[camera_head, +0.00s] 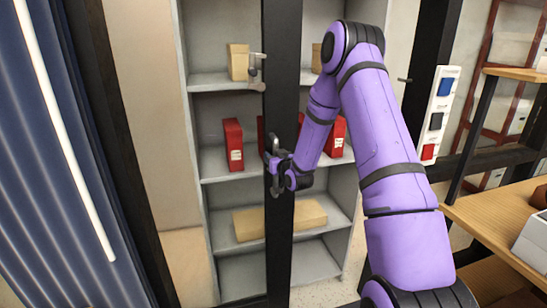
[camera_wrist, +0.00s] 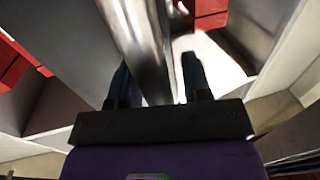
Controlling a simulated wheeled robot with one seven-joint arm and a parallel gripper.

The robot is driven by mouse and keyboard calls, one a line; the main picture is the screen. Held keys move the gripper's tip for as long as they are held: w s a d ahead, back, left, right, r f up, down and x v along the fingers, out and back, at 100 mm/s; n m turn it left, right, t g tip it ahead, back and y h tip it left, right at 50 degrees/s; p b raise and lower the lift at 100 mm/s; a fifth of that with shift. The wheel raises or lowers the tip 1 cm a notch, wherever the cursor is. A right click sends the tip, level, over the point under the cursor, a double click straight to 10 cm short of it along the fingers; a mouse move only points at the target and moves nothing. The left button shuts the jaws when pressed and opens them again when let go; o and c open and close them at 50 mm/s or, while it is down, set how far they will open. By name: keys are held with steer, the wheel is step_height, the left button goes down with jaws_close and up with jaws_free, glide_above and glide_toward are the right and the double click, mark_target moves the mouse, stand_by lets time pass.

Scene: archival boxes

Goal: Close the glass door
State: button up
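The glass door has a dark upright frame (camera_head: 282,95) that crosses the middle of the head view in front of a grey cabinet. Its pane is clear and hard to make out. A metal handle (camera_head: 275,187) is on this frame, and its shiny bar (camera_wrist: 147,45) runs between my fingers in the wrist view. My gripper (camera_head: 273,162) is at the handle, with one dark finger on each side of the bar (camera_wrist: 158,83). A narrow gap shows between the bar and the right finger, so the fingers look open around it. Contact on the left side is unclear.
The cabinet shelves (camera_head: 228,170) hold red boxes (camera_head: 233,144) and tan boxes (camera_head: 249,224). A metal fitting (camera_head: 257,72) is higher on the frame. A blue ribbed panel (camera_head: 45,170) stands at the left. A wooden table (camera_head: 490,225) and a switch panel (camera_head: 437,115) are at the right.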

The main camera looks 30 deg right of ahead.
jaws_close()
steer(key=shift+d, duration=0.1)
steer(key=s+d, duration=0.4)
steer(key=d, duration=1.1)
steer(key=s+d, duration=0.5)
steer(key=d, duration=1.1)
steer(key=s+d, duration=0.4)
steer(key=d, duration=1.2)
steer(key=shift+s, duration=0.35)
steer(key=shift+r, duration=0.1)
steer(key=shift+o, duration=0.8)
jaws_free()
steer(key=shift+d, duration=0.2)
